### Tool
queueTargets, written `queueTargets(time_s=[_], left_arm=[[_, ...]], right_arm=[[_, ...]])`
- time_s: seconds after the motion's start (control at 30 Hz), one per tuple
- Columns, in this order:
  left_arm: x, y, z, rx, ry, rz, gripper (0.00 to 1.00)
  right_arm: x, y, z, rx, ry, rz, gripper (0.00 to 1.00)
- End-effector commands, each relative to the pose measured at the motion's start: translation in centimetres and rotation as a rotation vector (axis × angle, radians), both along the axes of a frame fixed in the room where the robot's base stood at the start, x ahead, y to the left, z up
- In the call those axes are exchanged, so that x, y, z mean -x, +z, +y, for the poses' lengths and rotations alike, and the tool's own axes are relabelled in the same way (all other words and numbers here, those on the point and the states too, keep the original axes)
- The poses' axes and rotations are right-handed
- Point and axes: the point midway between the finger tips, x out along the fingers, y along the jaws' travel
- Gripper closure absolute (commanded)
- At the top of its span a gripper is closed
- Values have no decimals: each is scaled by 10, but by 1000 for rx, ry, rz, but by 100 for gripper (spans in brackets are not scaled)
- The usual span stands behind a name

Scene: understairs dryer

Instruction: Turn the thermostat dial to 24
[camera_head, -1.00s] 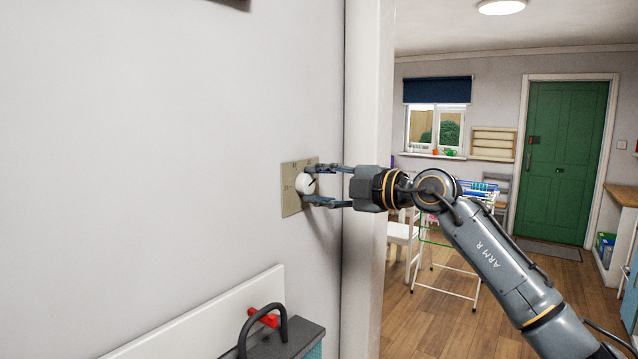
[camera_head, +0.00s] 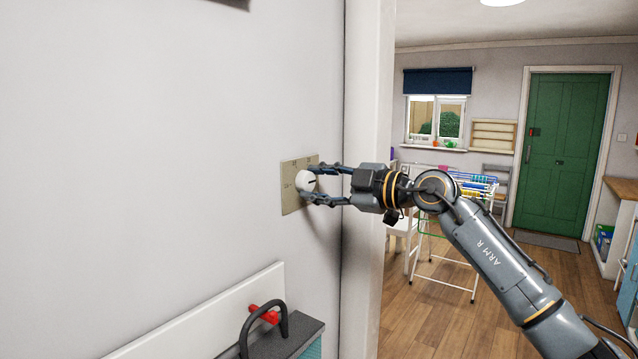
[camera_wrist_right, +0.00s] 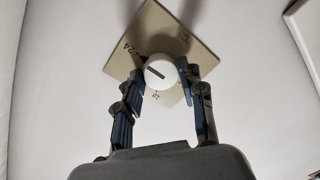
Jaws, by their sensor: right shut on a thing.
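The thermostat dial (camera_head: 304,181) is a round white knob with a dark line, on a beige square plate (camera_head: 290,199) fixed to the wall. My right gripper (camera_head: 309,182) reaches in from the right and is shut on the dial, one finger on each side. In the right wrist view the dial (camera_wrist_right: 158,72) sits between the fingers (camera_wrist_right: 160,78). Its dark line slants from upper left to lower right. The plate (camera_wrist_right: 146,28) looks tilted there, with "24" legible near its left corner; other marks are hard to read. My left gripper is out of view.
A white door frame (camera_head: 368,120) stands just right of the plate, close to my right arm. Below is a grey-topped unit (camera_head: 300,335) with a dark handle and a red part (camera_head: 262,314). A drying rack (camera_head: 445,262) stands in the room beyond.

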Motion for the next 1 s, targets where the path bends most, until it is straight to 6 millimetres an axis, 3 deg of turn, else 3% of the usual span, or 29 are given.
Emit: queueTargets(time_s=[0.2, 0.23, 0.33, 0.73, 1.0], left_arm=[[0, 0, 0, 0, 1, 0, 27], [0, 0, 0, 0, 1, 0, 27], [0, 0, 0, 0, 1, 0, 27], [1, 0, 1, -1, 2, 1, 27], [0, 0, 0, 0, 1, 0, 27]], right_arm=[[0, 0, -1, -2, -1, 2, 92], [0, 0, -1, -2, -1, 2, 59], [0, 0, 0, -2, -1, 1, 39], [2, 0, -5, 0, -1, 0, 38], [29, 3, -46, 1, -3, 0, 38]])
